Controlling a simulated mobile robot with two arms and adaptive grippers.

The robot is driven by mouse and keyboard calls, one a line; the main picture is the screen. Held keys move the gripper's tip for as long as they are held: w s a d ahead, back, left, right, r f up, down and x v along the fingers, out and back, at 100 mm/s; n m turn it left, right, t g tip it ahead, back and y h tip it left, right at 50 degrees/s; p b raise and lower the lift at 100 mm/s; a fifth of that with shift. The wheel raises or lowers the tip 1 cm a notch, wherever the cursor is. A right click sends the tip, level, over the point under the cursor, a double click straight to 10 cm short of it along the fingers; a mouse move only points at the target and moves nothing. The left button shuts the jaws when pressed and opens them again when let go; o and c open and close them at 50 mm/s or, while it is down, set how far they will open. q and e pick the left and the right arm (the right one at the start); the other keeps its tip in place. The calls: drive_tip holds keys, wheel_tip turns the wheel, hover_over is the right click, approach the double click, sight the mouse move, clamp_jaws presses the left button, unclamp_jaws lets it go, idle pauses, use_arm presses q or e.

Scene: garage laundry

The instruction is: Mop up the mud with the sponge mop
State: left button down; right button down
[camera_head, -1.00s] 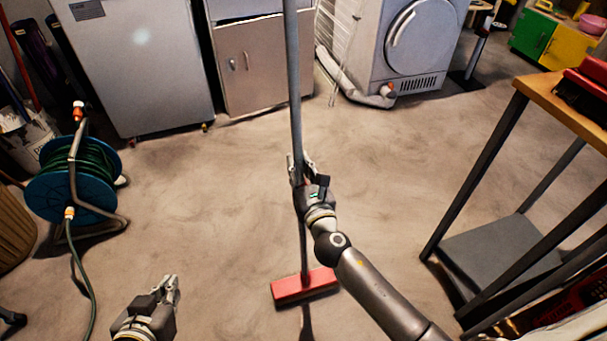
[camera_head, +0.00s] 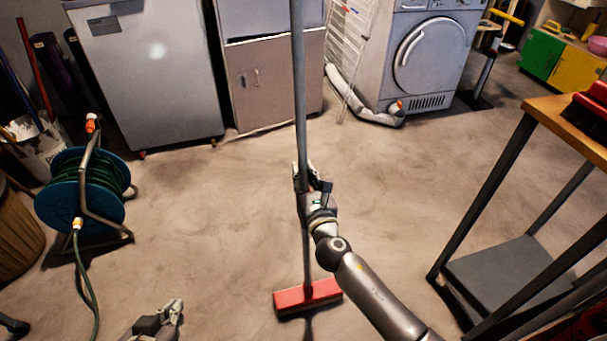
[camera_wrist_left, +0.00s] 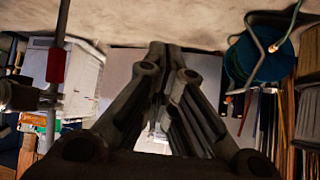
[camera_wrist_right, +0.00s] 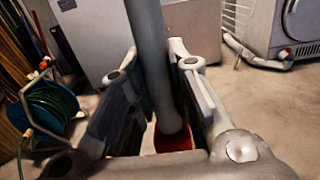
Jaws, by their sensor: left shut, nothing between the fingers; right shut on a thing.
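The sponge mop has a long grey handle (camera_head: 299,90) and a red head (camera_head: 308,296). It stands nearly upright, its head low at the floor in the lower middle of the head view; whether it touches the floor I cannot tell. My right gripper (camera_head: 302,172) is shut on the handle; the right wrist view shows the handle (camera_wrist_right: 148,50) between its fingers (camera_wrist_right: 150,70). My left gripper (camera_head: 172,310) is shut and empty at the bottom left, apart from the mop. I cannot make out any distinct mud, only brownish smears on the floor (camera_head: 200,210).
A blue hose reel (camera_head: 62,196) with a green hose stands at the left. A wooden-topped bench (camera_head: 560,115) with dark legs stands at the right. A white cabinet (camera_head: 150,85) and a dryer (camera_head: 425,60) line the back. The floor between is clear.

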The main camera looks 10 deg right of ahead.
sight(304, 165)
drive_tip(key=shift+s+r+p, duration=0.1)
drive_tip(key=shift+r+p, duration=0.25)
drive_tip(key=shift+r, duration=0.2)
drive_tip(key=shift+s+r+p, duration=0.15)
drive_tip(key=shift+r+p, duration=0.15)
drive_tip(key=shift+p, duration=0.05)
drive_tip(key=shift+s+r+p, duration=0.15)
drive_tip(key=shift+r+p, duration=0.3)
drive_tip(key=shift+s+r+p, duration=0.2)
drive_tip(key=shift+r+p, duration=0.45)
drive_tip(key=shift+p, duration=0.05)
drive_tip(key=shift+s+r+p, duration=0.25)
drive_tip(key=shift+r+p, duration=0.25)
drive_tip(key=shift+p, duration=0.1)
use_arm(q)
drive_tip(key=s+a+f+g+y, duration=0.1)
drive_tip(key=s+a+f+g, duration=0.2)
drive_tip(key=s, duration=0.6)
wheel_tip(304, 165, down, 2)
drive_tip(key=g, duration=0.2)
drive_tip(key=shift+s+g, duration=0.15)
drive_tip(key=shift+g, duration=0.25)
drive_tip(key=shift+a+f, duration=0.1)
use_arm(e)
drive_tip(key=shift+s, duration=0.15)
